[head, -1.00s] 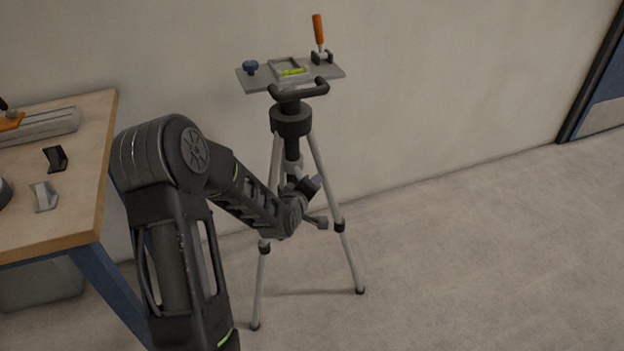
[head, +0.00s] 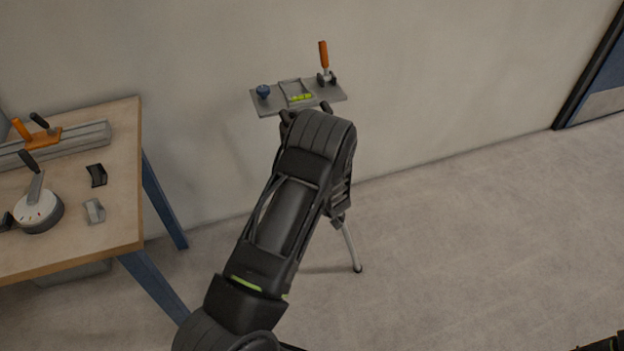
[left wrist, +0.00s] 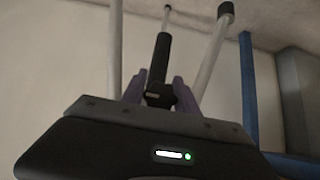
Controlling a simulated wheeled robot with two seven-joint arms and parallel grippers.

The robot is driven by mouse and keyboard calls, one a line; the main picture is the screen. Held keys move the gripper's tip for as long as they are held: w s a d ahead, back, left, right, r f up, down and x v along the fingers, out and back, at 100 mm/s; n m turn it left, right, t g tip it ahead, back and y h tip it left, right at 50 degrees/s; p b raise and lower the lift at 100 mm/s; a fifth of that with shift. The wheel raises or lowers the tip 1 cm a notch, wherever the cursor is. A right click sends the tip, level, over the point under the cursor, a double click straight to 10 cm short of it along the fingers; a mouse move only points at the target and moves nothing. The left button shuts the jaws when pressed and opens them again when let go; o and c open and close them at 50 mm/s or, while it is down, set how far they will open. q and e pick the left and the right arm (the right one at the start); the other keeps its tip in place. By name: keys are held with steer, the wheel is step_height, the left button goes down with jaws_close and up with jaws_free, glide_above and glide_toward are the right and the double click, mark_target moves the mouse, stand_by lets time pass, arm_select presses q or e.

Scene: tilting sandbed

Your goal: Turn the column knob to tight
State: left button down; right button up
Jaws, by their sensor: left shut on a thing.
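The tripod stands by the wall, mostly hidden behind my left arm in the head view; one pale leg (head: 351,248) shows. In the left wrist view, its dark column (left wrist: 160,58) and pale legs (left wrist: 115,45) fill the upper part. My left gripper (left wrist: 158,92) has its purple fingers on both sides of a small dark part at the column, which I take to be the column knob (left wrist: 155,98), and is shut on it. The knob's turn position and any markings cannot be made out. My left gripper is hidden in the head view.
The tripod carries a grey plate (head: 328,93) with a blue knob (head: 263,91), a green level (head: 301,97) and an orange-handled clamp (head: 323,55). A wooden table (head: 120,130) with tools stands at left. The floor on the right is clear.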

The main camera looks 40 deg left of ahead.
arm_select(q)
steer(key=shift+r+m+g+y+p, duration=0.3)
steer(key=shift+g+y+p, duration=0.15)
steer(key=shift+p, duration=0.7)
steer(key=shift+s+a+f+g+p, duration=0.15)
steer(key=shift+f+g+p, duration=0.05)
steer(key=shift+g+p, duration=0.1)
arm_select(e)
step_height(320, 180, up, 4)
steer(key=shift+r, duration=0.1)
arm_select(q)
steer(key=c, duration=0.9)
jaws_free()
steer(key=shift+c, duration=0.2)
steer(key=v, duration=0.7)
steer(key=shift+d+r, duration=0.2)
steer(key=shift+d, duration=0.1)
steer(key=shift+s, duration=0.15)
